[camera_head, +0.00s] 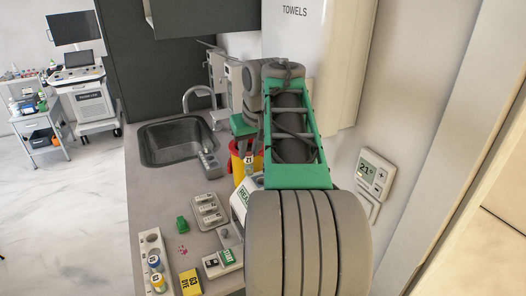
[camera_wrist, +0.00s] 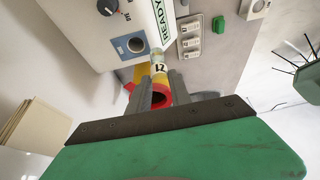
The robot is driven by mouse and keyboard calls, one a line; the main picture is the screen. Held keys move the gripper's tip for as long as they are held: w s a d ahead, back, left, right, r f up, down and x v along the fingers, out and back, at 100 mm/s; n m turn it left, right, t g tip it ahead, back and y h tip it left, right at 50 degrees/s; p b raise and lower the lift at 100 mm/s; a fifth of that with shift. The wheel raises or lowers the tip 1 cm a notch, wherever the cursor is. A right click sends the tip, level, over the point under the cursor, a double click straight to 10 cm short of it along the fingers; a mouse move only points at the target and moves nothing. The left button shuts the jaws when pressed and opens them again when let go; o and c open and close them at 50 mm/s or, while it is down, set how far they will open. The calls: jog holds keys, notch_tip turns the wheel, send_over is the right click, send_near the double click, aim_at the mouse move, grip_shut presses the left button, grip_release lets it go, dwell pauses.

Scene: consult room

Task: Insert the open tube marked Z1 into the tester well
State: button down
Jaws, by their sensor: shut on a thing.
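My gripper (camera_wrist: 160,88) is shut on the tube marked Z1 (camera_wrist: 158,67), its label facing the wrist camera. In the head view the tube (camera_head: 249,164) shows in front of a yellow and red bin, beside the tester. The white tester (camera_head: 241,205) bears a READY sign and is partly hidden by my arm. In the wrist view the tester (camera_wrist: 98,30) shows a knob and a dark round well (camera_wrist: 135,45) in a blue-grey square. The tube is apart from this well, to its right in that view. The tube's open mouth cannot be made out.
The yellow and red bin (camera_head: 235,166) stands behind the tester. A grey rack (camera_head: 209,211), a green object (camera_head: 182,225), a yellow dye box (camera_head: 190,282) and a long rack with capped vials (camera_head: 144,248) lie on the counter (camera_head: 165,195). A sink (camera_head: 172,142) lies farther back.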

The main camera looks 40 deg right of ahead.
jog(key=d+b, duration=0.1)
jog(key=s+d+f+b, duration=0.1)
jog(key=d+b, duration=0.1)
jog(key=shift+s+d+f, duration=0.25)
jog(key=shift+s+f, duration=0.1)
jog(key=shift+f, duration=0.05)
jog(key=shift+s+f, duration=0.1)
jog(key=shift+s, duration=0.05)
dwell(0.4)
jog(key=shift+f, duration=0.2)
dwell(0.6)
jog(key=shift+f+b, duration=2)
jog(key=shift+f, duration=0.3)
jog(key=c, duration=1.1)
grip_release()
